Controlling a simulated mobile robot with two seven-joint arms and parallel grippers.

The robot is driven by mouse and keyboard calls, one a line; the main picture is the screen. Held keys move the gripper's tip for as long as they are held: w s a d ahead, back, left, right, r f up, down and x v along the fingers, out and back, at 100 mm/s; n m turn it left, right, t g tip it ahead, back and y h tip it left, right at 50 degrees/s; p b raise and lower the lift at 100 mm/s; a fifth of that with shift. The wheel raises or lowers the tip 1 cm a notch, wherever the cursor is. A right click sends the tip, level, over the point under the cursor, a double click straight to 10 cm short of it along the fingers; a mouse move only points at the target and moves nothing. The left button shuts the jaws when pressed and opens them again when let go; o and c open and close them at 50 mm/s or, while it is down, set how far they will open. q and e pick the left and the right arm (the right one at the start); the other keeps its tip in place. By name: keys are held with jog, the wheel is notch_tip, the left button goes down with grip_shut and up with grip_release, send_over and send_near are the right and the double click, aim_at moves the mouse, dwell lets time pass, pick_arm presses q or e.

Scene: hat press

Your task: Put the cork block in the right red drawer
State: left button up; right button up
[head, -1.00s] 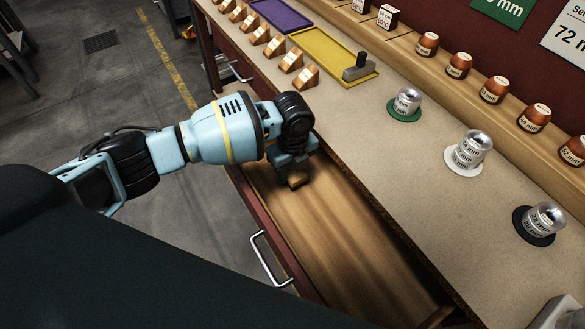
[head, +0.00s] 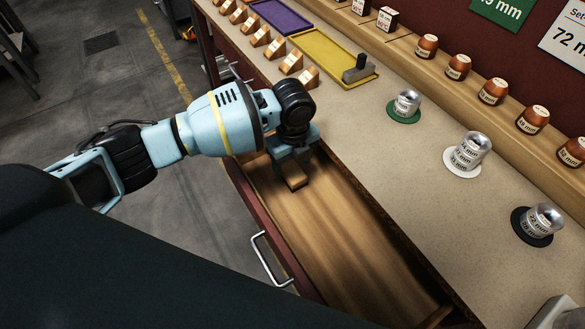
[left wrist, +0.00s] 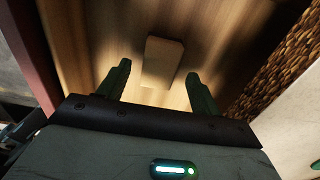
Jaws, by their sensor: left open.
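The cork block (head: 295,182) lies in the open red drawer (head: 340,240), at its far end, on the wooden floor. In the left wrist view the block (left wrist: 162,62) shows as a plain brown slab just ahead of the fingertips. My left gripper (head: 291,168) is over that end of the drawer, pointing down. In the left wrist view its two green fingers (left wrist: 159,72) are spread apart, one to each side of the block's near end, with gaps between them and the block. My right gripper is not in view.
The drawer's front with its metal handle (head: 267,258) is on the left. The worktop (head: 400,160) overhangs on the right. It bears wedge blocks (head: 292,62), a yellow tray (head: 325,58), a purple tray (head: 280,16) and several weights on round mats.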

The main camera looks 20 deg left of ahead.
aim_at(292, 171)
pick_arm(q)
notch_tip(292, 171, up, 8)
jog(key=shift+r+p, duration=0.25)
jog(key=shift+p, duration=0.15)
jog(key=shift+a, duration=0.1)
